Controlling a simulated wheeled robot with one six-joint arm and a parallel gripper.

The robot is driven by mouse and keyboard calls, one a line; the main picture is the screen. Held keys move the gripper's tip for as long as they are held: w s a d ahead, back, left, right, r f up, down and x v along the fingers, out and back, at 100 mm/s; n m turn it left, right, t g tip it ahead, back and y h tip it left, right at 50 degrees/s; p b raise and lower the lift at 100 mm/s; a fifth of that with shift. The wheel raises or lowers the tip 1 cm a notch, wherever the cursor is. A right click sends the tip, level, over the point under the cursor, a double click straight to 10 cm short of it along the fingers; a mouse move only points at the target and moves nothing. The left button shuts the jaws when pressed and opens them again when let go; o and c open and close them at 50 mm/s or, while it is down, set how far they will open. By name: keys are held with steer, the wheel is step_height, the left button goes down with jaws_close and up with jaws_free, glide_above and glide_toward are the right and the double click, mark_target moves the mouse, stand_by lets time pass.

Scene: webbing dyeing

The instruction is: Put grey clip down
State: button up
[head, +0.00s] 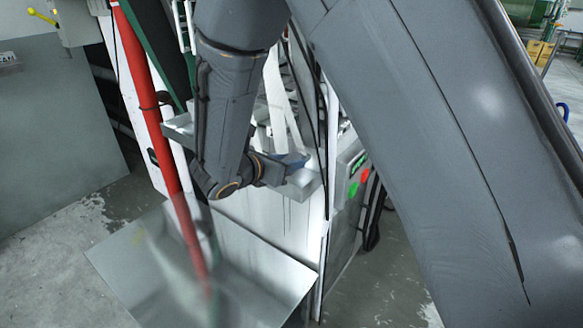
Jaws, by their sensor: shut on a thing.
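My gripper (291,165) is at the end of my dark grey arm, beside a metal ledge on the white machine. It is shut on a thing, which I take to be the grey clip. The clip is too small and too hidden by the gripper to make out its shape. The metal ledge (302,188) shows just below the gripper. I cannot tell whether the gripper or the clip touches it.
The machine's control box (352,170) with green and red buttons is right of the gripper. A red pole (142,90) stands at left. A sheet-metal tray (265,283) lies below. My upper arm covers much of the right side. Open concrete floor shows at lower left.

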steer(key=shift+w+d+f, duration=0.1)
steer(key=shift+w+d, duration=0.2)
steer(key=shift+w, duration=0.05)
steer(key=shift+f+p, duration=0.8)
steer(key=shift+f, duration=0.9)
steer(key=shift+f+b, duration=0.45)
steer(key=shift+f, duration=0.05)
steer(key=shift+f, duration=0.1)
steer(key=o, duration=1.1)
steer(key=shift+s+f, duration=0.1)
steer(key=shift+f, duration=0.05)
steer(key=shift+c, duration=0.2)
